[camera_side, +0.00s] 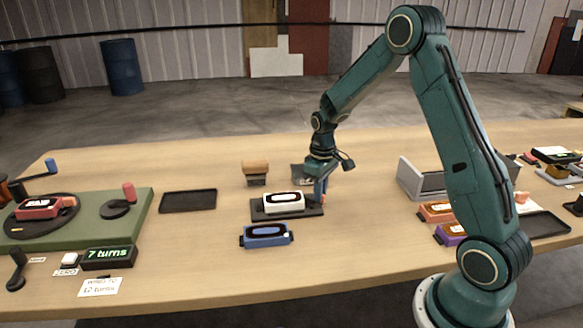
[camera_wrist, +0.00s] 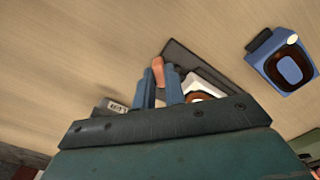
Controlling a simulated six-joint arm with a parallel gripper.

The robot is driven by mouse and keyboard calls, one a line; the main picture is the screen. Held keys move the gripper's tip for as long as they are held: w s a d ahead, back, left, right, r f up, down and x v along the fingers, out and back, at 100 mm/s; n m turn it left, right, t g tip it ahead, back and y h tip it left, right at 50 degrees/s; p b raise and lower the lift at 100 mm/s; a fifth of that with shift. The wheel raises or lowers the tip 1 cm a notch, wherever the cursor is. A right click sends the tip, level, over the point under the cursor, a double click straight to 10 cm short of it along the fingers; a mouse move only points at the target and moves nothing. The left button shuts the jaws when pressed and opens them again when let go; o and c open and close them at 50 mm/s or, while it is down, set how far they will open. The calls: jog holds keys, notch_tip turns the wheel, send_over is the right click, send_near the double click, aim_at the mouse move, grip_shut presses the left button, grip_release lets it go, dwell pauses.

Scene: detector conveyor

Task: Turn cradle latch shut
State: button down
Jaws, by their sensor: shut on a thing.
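The dark cradle (camera_side: 264,214) lies on the table with a white device (camera_side: 284,200) in it. The cradle also shows in the wrist view (camera_wrist: 196,62), with the white device (camera_wrist: 205,84) partly hidden by my gripper's body. The latch (camera_wrist: 158,70) is a small orange-red handle at the cradle's end. My gripper (camera_side: 320,190) points down at the cradle's right end. In the wrist view its blue fingers (camera_wrist: 161,84) stand on either side of the latch and are shut on it. The latch is mostly hidden in the side view, so I cannot tell its exact angle.
A blue device (camera_side: 266,236) lies in front of the cradle. A wooden-handled block (camera_side: 255,171) stands behind, and an empty black tray (camera_side: 188,201) lies left. A green base (camera_side: 140,212) with cranks and a "7 turns" display (camera_side: 108,257) fills the far left. A grey bin (camera_side: 410,178) stands right.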

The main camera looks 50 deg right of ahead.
jog(key=n, duration=0.4)
jog(key=shift+w+d+n, duration=0.1)
jog(key=shift+d+n, duration=0.2)
jog(key=shift+d, duration=0.1)
jog(key=n, duration=0.4)
jog(key=shift+w+d, duration=0.25)
jog(key=shift+d, duration=0.05)
jog(key=c, duration=1.7)
grip_release()
jog(key=shift+c, duration=0.2)
notch_tip(320, 180, up, 14)
